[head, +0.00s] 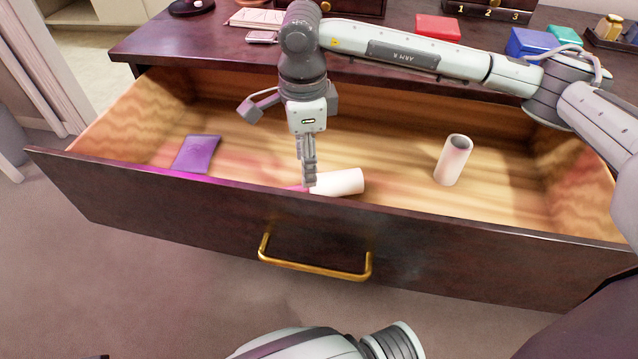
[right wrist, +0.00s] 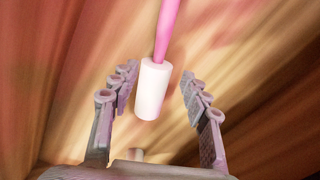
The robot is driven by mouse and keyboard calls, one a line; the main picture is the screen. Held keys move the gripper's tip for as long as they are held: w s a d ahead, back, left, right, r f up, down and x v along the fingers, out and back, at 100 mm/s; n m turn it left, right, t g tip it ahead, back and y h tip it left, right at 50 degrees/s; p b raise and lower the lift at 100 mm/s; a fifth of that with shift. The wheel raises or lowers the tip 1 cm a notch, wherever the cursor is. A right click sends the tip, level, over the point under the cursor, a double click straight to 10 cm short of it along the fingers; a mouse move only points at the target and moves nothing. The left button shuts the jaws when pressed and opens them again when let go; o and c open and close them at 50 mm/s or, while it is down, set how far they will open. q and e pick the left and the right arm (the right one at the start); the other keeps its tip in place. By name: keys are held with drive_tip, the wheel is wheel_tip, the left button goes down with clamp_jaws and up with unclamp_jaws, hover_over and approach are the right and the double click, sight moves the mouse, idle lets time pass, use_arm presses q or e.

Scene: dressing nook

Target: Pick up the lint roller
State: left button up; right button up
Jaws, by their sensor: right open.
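The lint roller (head: 343,182) lies on its side in the open drawer near the front panel, with a white roll and a pink handle pointing left. My right gripper (head: 309,178) reaches down into the drawer over the roller and partly hides it where roll and handle meet. In the right wrist view, the roller's white roll (right wrist: 152,90) shows between the two spread fingers of the gripper (right wrist: 150,92), with the pink handle running up. The gripper is open and empty. Whether the fingers touch the roller is unclear. My left gripper is out of view.
A hollow white tube (head: 453,160) stands at the drawer's right. A purple flat item (head: 196,154) lies at its left. The drawer front (head: 190,215) has a brass handle (head: 315,270). Red (head: 437,27) and blue (head: 528,42) items sit on the dresser top.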

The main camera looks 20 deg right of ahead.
drive_tip(key=f, duration=0.5)
drive_tip(key=shift+w+a+f, duration=0.1)
drive_tip(key=shift+a+f, duration=0.25)
drive_tip(key=shift+f, duration=0.05)
clamp_jaws()
